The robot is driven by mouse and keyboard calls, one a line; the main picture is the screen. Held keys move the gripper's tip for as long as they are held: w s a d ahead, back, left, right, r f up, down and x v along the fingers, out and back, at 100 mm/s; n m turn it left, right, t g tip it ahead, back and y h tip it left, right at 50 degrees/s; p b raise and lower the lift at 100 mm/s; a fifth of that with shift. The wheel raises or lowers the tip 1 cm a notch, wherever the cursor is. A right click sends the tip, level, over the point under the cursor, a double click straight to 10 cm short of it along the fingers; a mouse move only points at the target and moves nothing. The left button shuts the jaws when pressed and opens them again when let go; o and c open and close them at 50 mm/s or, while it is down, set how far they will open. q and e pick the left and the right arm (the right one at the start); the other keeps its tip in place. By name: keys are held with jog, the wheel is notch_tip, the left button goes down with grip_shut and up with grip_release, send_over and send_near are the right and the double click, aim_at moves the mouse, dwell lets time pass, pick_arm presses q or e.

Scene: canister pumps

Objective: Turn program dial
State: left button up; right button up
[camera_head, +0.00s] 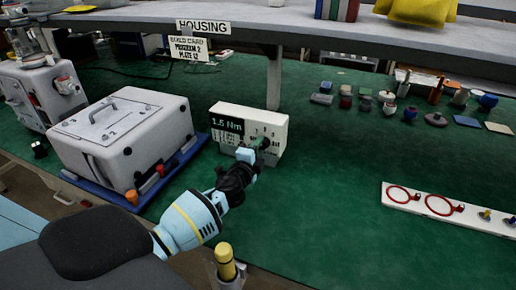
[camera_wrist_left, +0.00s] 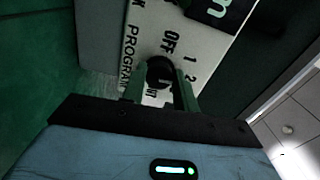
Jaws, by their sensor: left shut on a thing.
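A white controller box (camera_head: 230,117) stands on the green bench, with a dark display reading 1.5 Nm. Its program dial (camera_wrist_left: 159,70) is a dark round knob on the white face, with OFF, 1, 2 and PROGRAM printed around it. My left gripper (camera_head: 256,150) reaches the front of the box. In the left wrist view its two fingers (camera_wrist_left: 160,88) are shut on the dial, one on each side. The dial's pointer is not clear, so its setting cannot be told. In the head view the gripper hides the dial. My right gripper is not in view.
A white lidded case (camera_head: 120,130) on a blue tray stands left of the box. A build card (camera_head: 188,48) reading PROGRAM 2 hangs from the shelf. Small parts (camera_head: 388,96) lie at the back right. A white strip (camera_head: 470,214) holds red rings. Bench right of the box is clear.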

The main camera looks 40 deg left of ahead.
pick_arm(q)
jog(key=shift+m, duration=0.5)
jog(key=o, duration=1)
jog(key=shift+c, duration=0.2)
jog(key=v, duration=0.7)
jog(key=shift+s, duration=0.4)
jog(key=shift+d, duration=0.15)
